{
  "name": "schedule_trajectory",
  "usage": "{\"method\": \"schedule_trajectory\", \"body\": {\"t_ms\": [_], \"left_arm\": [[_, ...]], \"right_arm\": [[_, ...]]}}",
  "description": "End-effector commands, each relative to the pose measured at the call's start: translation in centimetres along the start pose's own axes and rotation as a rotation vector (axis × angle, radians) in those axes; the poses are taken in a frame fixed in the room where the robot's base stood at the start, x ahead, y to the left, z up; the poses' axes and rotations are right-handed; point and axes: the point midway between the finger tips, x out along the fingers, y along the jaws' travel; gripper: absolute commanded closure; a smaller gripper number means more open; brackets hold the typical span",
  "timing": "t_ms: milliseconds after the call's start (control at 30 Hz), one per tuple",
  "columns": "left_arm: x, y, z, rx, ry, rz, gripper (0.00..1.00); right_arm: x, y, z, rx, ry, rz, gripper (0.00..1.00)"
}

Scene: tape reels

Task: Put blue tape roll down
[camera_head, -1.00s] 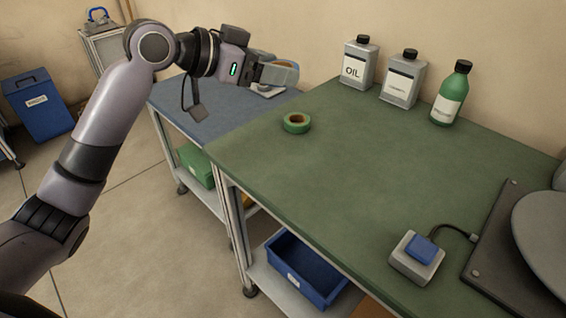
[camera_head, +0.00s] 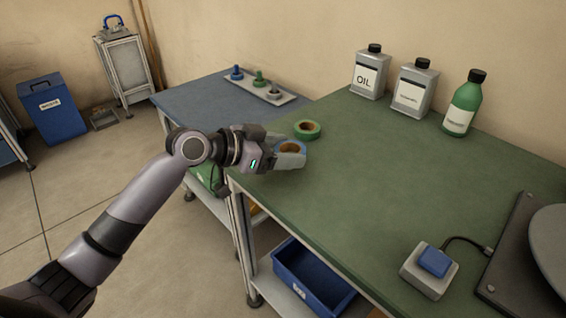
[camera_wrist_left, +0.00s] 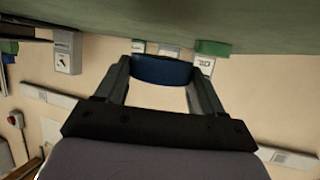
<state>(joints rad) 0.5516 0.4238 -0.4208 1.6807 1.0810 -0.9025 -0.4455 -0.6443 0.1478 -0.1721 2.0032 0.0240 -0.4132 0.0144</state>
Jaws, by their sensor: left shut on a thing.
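The blue tape roll (camera_head: 293,148), with a brown core, is held in my left gripper (camera_head: 287,157), low over the near-left part of the green tabletop (camera_head: 390,175). In the left wrist view the blue roll (camera_wrist_left: 161,70) sits between the two fingers, close to the green surface, which shows at the top. I cannot tell if the roll touches it. A green tape roll (camera_head: 307,129) lies flat on the tabletop just behind the blue one. My right gripper is not in view.
Two grey cans (camera_head: 370,72) and a green bottle (camera_head: 464,103) stand along the back. A blue button box (camera_head: 430,268) and a dark plate (camera_head: 510,260) are at the right. The middle of the tabletop is clear. A blue table (camera_head: 200,98) with a tray adjoins at left.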

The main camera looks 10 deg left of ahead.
Motion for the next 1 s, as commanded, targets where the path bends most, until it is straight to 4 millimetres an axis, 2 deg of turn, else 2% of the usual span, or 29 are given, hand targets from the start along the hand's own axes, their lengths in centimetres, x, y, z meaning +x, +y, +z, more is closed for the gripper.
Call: {"method": "schedule_trajectory", "body": {"t_ms": [200, 633, 667, 700, 733, 1000], "left_arm": [[1.1, 0.0, 2.9, -0.003, -0.003, 0.0, 0.61], [1.5, 0.0, 3.6, -0.001, -0.001, -0.001, 0.61], [1.4, 0.0, 3.4, -0.001, -0.001, -0.001, 0.22], [1.4, 0.0, 3.4, -0.001, -0.001, -0.001, 0.09], [1.4, 0.0, 3.4, -0.001, -0.001, -0.001, 0.06], [1.4, 0.0, 3.4, -0.001, -0.001, 0.0, 0.06]], "right_arm": [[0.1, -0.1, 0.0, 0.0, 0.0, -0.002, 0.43], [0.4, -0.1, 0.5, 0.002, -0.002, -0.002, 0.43], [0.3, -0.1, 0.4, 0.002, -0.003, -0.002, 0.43], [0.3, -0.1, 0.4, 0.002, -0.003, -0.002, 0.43], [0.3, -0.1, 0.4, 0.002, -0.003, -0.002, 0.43], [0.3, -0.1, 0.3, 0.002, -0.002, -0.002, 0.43]]}}
